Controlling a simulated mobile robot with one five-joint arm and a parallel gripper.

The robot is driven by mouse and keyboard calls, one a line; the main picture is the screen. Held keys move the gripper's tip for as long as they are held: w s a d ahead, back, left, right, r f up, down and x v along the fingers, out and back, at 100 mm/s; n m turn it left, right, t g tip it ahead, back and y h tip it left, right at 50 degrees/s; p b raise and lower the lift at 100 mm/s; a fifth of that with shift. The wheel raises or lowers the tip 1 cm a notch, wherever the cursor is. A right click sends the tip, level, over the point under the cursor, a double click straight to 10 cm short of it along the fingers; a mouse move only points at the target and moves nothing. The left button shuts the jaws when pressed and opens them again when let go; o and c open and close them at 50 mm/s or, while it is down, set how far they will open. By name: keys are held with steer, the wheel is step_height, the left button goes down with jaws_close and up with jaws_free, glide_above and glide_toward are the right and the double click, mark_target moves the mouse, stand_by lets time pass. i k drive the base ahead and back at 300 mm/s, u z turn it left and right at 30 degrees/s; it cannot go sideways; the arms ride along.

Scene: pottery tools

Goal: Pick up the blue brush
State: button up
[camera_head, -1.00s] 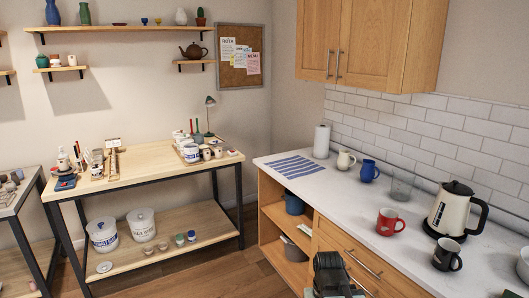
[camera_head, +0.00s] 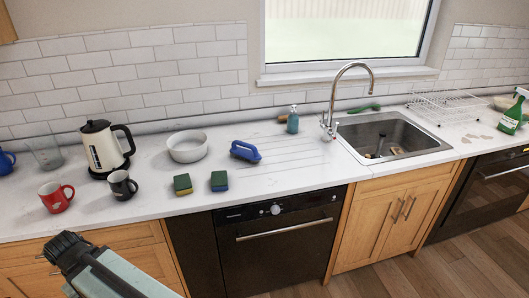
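The blue brush (camera_head: 245,151), with a looped handle, lies on the white counter (camera_head: 225,205), left of the sink. Nothing covers it. My gripper (camera_head: 60,250) is the dark end of my arm at the lower left. It is well apart from the brush, in front of the counter's left part. Its fingers are too small and dark to tell whether they are open or shut. I see nothing held in it.
Two green-and-yellow sponges (camera_head: 183,184) (camera_head: 219,181) lie in front of the brush. A white bowl (camera_head: 187,147) stands to its left. A kettle (camera_head: 104,146), red mug (camera_head: 56,196) and black mug (camera_head: 122,185) stand farther left. A soap bottle (camera_head: 293,120) stands near the sink (camera_head: 385,137).

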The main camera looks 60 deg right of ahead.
mark_target(253, 154)
steer(key=u, duration=0.05)
steer(key=k, duration=0.7)
steer(key=z, duration=0.45)
steer(key=i, duration=1.05)
steer(key=u, duration=0.05)
